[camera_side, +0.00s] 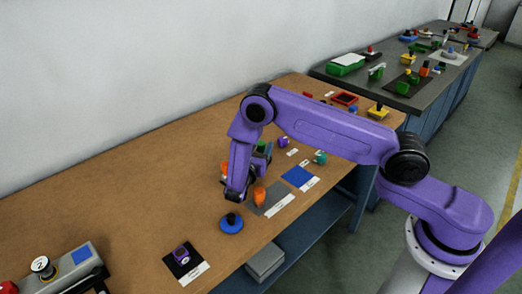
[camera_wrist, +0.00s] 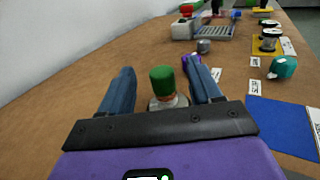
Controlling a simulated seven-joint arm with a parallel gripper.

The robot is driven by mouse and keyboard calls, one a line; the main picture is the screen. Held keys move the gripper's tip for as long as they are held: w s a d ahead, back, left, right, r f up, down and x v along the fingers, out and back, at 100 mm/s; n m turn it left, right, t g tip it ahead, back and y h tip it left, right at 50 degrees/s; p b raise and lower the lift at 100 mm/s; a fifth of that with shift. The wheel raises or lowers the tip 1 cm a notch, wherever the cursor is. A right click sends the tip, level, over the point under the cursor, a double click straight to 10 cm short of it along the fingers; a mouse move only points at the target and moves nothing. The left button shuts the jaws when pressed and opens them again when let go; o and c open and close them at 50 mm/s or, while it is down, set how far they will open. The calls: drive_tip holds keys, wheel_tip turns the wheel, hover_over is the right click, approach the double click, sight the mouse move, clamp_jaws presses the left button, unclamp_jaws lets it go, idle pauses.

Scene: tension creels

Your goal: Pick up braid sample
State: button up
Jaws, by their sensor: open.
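No legible label tells me which piece is the braid sample. My gripper (camera_wrist: 160,66) is open, its two dark blue fingers spread and pointing along the bench. A green-topped piece (camera_wrist: 162,82) with a brown band and a grey metal base shows between the fingers in the wrist view; whether they touch it cannot be told. Its green top (camera_side: 262,145) is partly hidden by my gripper in the side view. A purple piece (camera_wrist: 188,62) shows just behind the right finger; it also shows in the side view (camera_side: 283,142).
An orange piece (camera_side: 259,197) stands on a grey mat. A blue knobbed disc (camera_side: 231,224) and a purple piece on a black mat (camera_side: 170,262) are nearer. A blue mat (camera_side: 299,177) and a teal piece (camera_side: 320,157) lie right. The bench's left middle is clear.

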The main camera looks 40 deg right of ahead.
sight(260, 147)
drive_tip(key=shift+f, duration=0.75)
drive_tip(key=x, duration=0.5)
drive_tip(key=shift+f, duration=0.15)
drive_tip(key=c, duration=1.1)
drive_tip(key=shift+c, duration=0.2)
